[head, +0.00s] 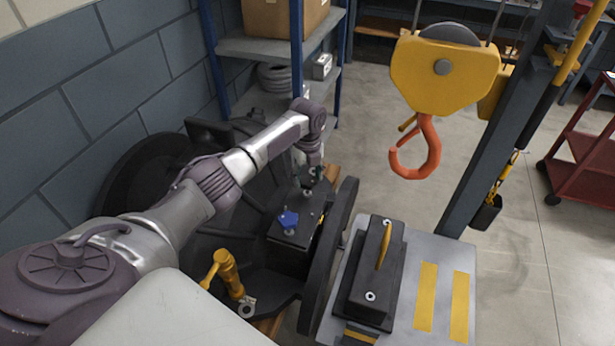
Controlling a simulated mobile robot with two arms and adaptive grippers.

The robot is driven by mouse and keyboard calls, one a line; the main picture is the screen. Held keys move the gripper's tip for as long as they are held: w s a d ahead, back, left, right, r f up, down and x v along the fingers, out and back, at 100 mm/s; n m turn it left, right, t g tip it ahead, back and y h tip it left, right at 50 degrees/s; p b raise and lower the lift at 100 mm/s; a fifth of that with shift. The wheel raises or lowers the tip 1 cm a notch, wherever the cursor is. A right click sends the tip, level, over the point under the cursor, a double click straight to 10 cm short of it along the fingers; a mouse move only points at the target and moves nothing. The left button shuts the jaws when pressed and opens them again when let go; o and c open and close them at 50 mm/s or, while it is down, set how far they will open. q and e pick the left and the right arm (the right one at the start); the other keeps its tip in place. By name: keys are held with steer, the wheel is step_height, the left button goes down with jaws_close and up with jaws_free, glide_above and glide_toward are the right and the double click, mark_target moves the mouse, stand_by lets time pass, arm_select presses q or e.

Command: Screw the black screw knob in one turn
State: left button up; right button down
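My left gripper (313,178) points down at the far end of the flat black plate (285,237) on the dark split casing (250,195). Its fingers are small and dark here, so I cannot tell whether they are open or shut. The black screw knob cannot be made out clearly; dark shapes at the fingertips blend with the gripper. A blue knob (288,218) stands on the same plate, nearer to me and apart from the gripper. My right gripper is not in view.
A black block (362,283) with a yellow handle sits on a grey table (440,255) at the right. An orange hook (427,150) hangs from a yellow hoist block (443,72). A yellow fitting (228,270) is at the casing's near side. Shelves (262,45) stand behind.

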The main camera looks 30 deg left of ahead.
mark_target(308, 180)
arm_select(q)
steer(key=shift+o, duration=0.9)
step_height(308, 180, up, 12)
steer(key=shift+f, duration=0.1)
stand_by(0.3)
